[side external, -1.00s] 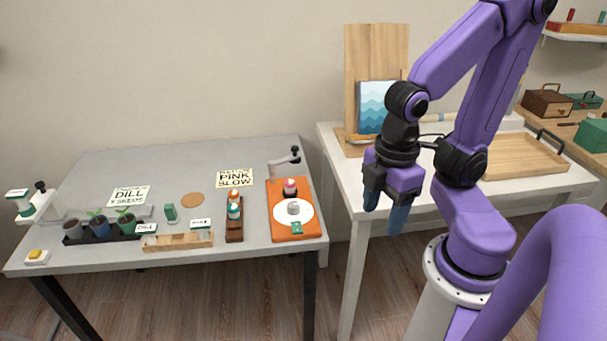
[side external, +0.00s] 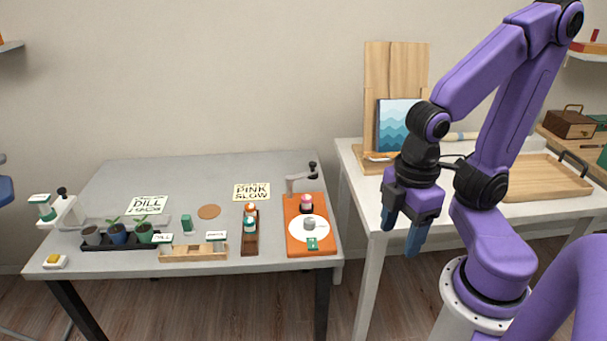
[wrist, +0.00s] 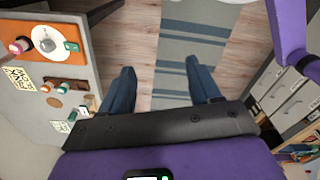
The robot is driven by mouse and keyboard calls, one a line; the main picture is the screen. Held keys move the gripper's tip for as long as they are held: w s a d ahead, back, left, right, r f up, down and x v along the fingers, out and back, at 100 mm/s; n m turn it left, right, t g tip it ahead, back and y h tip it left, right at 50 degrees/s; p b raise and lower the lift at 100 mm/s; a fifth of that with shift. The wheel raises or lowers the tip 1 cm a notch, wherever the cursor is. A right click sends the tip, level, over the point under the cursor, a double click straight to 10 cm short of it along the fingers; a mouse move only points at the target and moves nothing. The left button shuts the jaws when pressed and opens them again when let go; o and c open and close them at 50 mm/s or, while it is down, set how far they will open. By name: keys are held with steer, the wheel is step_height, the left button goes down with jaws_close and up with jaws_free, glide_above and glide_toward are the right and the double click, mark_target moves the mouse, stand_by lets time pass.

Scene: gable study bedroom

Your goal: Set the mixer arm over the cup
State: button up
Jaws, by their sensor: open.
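On the grey table, an orange board (side external: 313,247) carries a white disc (side external: 297,231) with a small grey cup (side external: 309,224) on it. A pink-topped jar (side external: 306,203) stands behind the disc. A grey arm with a black knob, apparently the mixer arm (side external: 299,180), stands at the board's back edge, away from the cup. The cup (wrist: 47,45) also shows at the wrist view's upper left. My gripper (side external: 403,235) is open and empty, in front of the white table, well right of the board. Its fingers (wrist: 160,88) are apart over floor.
Left of the board are a brown rack of bottles (side external: 250,245), a wooden tray (side external: 193,253), potted seedlings (side external: 117,235) and a white device with a black knob (side external: 64,208). The white table (side external: 365,184) holds boards and a wooden tray (side external: 545,180). A floor gap separates the tables.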

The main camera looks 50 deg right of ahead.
mark_target(313, 165)
steer(key=shift+c, duration=0.9)
steer(key=w+d+f+n+t+h, duration=0.3)
steer(key=w+d+h, duration=0.5)
steer(key=w, duration=0.4)
steer(key=w+d+f+n+t+h, duration=0.25)
steer(key=w+d+h, duration=0.55)
steer(key=w, duration=0.4)
steer(key=w+d+f+n+t+y, duration=0.2)
steer(key=w+f+n+t, duration=0.25)
steer(key=f, duration=0.25)
steer(key=w+d+f+n+t+y, duration=0.2)
steer(key=w+d+f+n+t, duration=0.1)
steer(key=f+n, duration=0.3)
steer(key=shift+m, duration=0.5)
steer(key=x, duration=1.7)
steer(key=shift+d, duration=0.1)
